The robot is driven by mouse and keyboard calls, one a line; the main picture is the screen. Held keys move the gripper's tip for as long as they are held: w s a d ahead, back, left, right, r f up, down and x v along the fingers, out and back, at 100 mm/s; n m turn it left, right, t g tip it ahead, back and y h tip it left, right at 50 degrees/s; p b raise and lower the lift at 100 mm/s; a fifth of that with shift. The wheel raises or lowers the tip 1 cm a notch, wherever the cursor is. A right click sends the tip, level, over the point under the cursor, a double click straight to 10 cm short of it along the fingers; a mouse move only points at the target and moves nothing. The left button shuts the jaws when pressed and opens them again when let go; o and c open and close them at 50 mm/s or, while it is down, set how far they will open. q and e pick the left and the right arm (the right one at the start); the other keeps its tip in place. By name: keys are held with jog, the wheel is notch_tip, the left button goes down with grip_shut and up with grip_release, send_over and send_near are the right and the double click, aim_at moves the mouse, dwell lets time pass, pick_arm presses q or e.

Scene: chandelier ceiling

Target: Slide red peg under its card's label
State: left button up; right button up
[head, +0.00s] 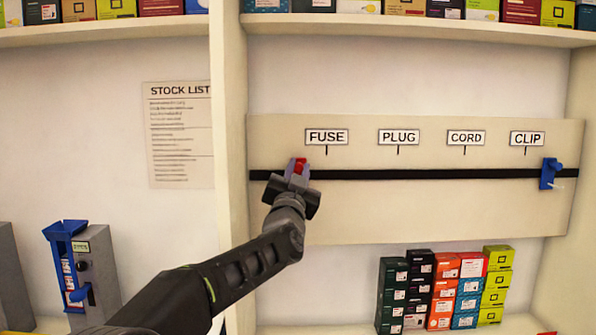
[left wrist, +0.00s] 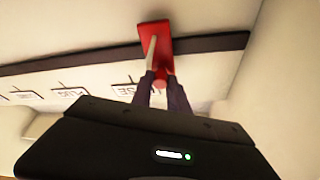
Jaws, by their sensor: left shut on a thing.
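The red peg (head: 300,165) sits on the black rail (head: 430,173), a little left of the tick below the FUSE label (head: 327,137). My left gripper (head: 298,172) is shut on its knob and partly hides it in the head view. In the left wrist view the red plate of the peg (left wrist: 155,32) lies across the rail (left wrist: 205,43), with the fingers (left wrist: 162,85) around the knob. The PLUG (head: 399,137), CORD (head: 466,138) and CLIP (head: 527,138) labels follow to the right. No card that I can link to the red peg is readable.
A blue peg (head: 548,173) sits on the rail right of the CLIP tick. The rail between the pegs is clear. A stock list (head: 180,135) hangs left of the upright (head: 228,150). A grey box with a blue bracket (head: 65,250) stands lower left; stacked boxes (head: 445,290) stand below the board.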

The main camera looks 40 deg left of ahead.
pick_arm(q)
grip_shut()
jog(key=shift+w+d, duration=0.1)
pick_arm(e)
jog(key=shift+r, duration=0.1)
dwell(0.8)
